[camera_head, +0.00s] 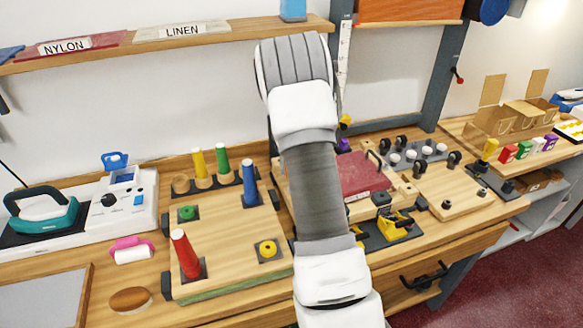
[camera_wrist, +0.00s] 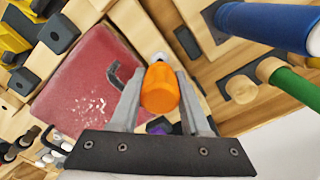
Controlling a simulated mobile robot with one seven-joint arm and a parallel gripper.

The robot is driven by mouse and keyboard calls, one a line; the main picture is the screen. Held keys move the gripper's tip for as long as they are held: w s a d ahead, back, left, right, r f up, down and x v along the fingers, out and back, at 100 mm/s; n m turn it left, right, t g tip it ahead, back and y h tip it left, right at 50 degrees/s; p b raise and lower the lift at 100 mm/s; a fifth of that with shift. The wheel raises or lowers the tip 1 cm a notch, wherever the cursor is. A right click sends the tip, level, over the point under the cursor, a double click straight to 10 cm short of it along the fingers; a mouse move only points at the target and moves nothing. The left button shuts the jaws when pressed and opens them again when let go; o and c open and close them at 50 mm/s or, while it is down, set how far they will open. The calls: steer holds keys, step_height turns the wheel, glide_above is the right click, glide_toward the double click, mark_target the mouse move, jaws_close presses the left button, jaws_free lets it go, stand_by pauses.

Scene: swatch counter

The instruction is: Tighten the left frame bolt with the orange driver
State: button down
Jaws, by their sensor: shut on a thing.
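In the wrist view my gripper (camera_wrist: 160,78) is shut on the orange driver (camera_wrist: 161,90), whose rounded orange handle faces the camera between the two grey fingers. A small pale piece shows just beyond the handle; I cannot tell whether it is the driver's shaft or a bolt. The driver's tip is hidden. The red pad (camera_wrist: 85,82) lies left of the driver, with a black bent hook (camera_wrist: 116,76) at its edge. In the head view my arm hides the gripper and driver, beside the red pad (camera_head: 361,172). I cannot make out the left frame bolt.
A peg board with a red peg (camera_head: 186,253), blue peg (camera_head: 249,183) and green peg (camera_head: 222,164) stands left of my arm. Yellow clamps (camera_head: 393,224) and black-and-white knobs (camera_head: 411,155) are to the right. Blue (camera_wrist: 268,26) and green pegs lie close in the wrist view.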

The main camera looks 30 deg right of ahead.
steer(key=m+p, duration=0.1)
steer(key=m, duration=0.4)
steer(key=m+p, duration=0.1)
steer(key=m, duration=0.4)
steer(key=c, duration=0.6)
jaws_free()
steer(key=shift+f, duration=0.1)
steer(key=n, duration=0.2)
steer(key=shift+n+b, duration=0.4)
steer(key=n+b, duration=0.1)
steer(key=n, duration=0.2)
steer(key=shift+n, duration=0.4)
steer(key=n, duration=0.3)
steer(key=shift+n+b, duration=0.35)
steer(key=shift+n, duration=0.05)
steer(key=n, duration=0.4)
